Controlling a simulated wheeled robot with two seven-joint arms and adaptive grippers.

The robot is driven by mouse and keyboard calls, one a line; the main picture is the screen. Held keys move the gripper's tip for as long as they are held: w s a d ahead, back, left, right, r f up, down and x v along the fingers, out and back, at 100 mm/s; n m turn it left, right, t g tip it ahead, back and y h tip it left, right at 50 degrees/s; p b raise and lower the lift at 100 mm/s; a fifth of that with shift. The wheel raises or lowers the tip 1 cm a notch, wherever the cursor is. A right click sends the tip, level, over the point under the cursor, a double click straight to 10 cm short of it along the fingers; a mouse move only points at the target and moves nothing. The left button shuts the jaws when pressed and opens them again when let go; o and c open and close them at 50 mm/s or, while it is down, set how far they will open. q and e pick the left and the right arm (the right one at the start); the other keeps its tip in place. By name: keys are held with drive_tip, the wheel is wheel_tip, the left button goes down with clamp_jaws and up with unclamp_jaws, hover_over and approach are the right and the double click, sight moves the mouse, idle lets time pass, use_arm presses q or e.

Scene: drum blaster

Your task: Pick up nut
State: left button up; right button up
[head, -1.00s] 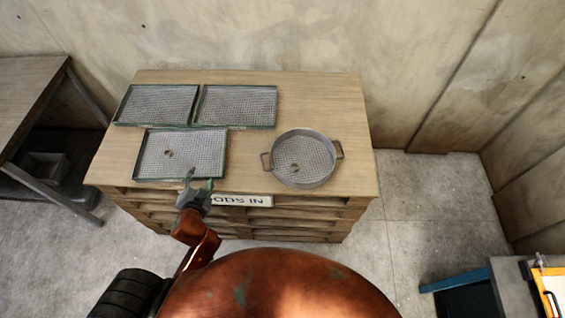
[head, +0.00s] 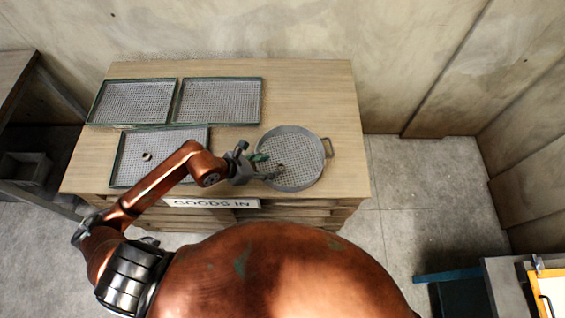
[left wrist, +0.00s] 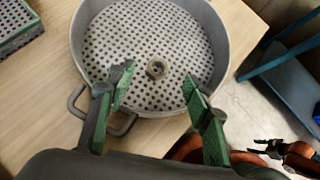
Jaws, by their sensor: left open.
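A small dark metal nut (left wrist: 156,69) lies on the perforated floor of a round grey basket (left wrist: 222,42) in the left wrist view. The round basket stands on the right of the wooden bench in the head view (head: 318,145). A second small nut (head: 147,157) lies in the front rectangular tray (head: 190,143). My left gripper (head: 268,167) is open and empty, over the basket's left side. In the left wrist view, its green-padded fingers (left wrist: 158,92) spread either side of the nut's line, with the nut beyond the tips. My right gripper (left wrist: 262,147) shows small at lower right.
Two empty mesh trays, left (head: 133,102) and right (head: 218,101), sit at the back of the bench (head: 300,90). The basket has side handles (head: 330,148) and a raised rim. The bench's right rear is bare.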

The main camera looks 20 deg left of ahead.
sight(282, 166)
use_arm(q)
drive_tip(key=shift+w+d+f, duration=0.2)
drive_tip(key=shift+w+f, duration=0.15)
drive_tip(key=shift+f, duration=0.25)
drive_tip(key=shift+w+d+f, duration=0.2)
drive_tip(key=shift+w+f, duration=0.1)
drive_tip(key=shift+f, duration=0.3)
drive_tip(key=b+x, duration=0.1)
drive_tip(key=x, duration=0.3)
drive_tip(key=shift+w+d+f, duration=0.1)
drive_tip(key=shift+d+f, duration=0.05)
drive_tip(key=shift+f, duration=0.15)
drive_tip(key=shift+r, duration=0.1)
clamp_jaws()
